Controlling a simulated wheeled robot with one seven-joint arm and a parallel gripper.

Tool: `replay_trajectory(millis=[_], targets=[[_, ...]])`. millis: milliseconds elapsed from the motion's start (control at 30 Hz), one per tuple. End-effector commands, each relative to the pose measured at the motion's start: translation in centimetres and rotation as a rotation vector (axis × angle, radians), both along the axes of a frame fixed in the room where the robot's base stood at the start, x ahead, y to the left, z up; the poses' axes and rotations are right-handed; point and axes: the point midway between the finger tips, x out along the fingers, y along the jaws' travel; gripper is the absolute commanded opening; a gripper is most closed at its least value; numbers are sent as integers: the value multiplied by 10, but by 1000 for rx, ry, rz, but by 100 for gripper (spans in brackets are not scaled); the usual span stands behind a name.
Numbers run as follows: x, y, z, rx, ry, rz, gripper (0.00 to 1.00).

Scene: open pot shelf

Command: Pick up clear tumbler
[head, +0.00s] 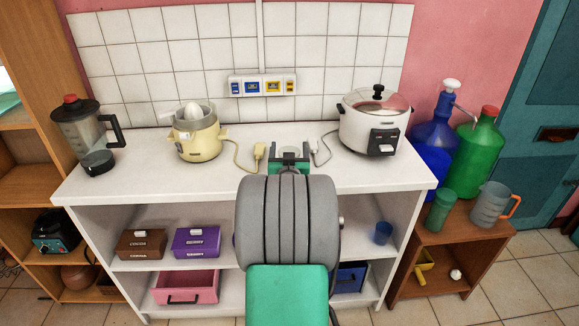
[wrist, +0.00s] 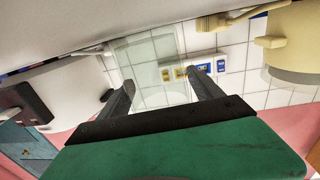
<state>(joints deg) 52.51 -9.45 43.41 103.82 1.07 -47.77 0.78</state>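The clear tumbler (wrist: 152,62) is a see-through, faintly greenish glass in the wrist view, which shows the scene upside down. It stands on the white counter (head: 130,180) in front of the tiled wall. My gripper (wrist: 160,80) is open, with its two dark fingers spread apart and pointing toward the tumbler, which shows between and beyond their tips. I cannot tell whether either finger touches it. In the head view my gripper (head: 290,152) is over the back middle of the counter, and the tumbler cannot be made out clearly there.
A yellow juicer (head: 197,140) stands left of my gripper and a white rice cooker (head: 366,132) right of it. Plugs and cables (head: 258,152) lie close on both sides. A blender (head: 85,130) is at the far left. The tiled wall with sockets (head: 262,85) is close behind.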

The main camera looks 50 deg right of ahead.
Motion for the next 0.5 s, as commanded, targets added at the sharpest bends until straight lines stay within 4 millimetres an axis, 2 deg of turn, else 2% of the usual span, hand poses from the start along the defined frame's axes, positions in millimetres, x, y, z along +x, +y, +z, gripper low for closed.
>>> replay_trajectory(millis=[67, 500], targets=[[0, 0, 0, 0, 0, 0, 68], [-1, 0, 0, 0, 0, -1, 32]])
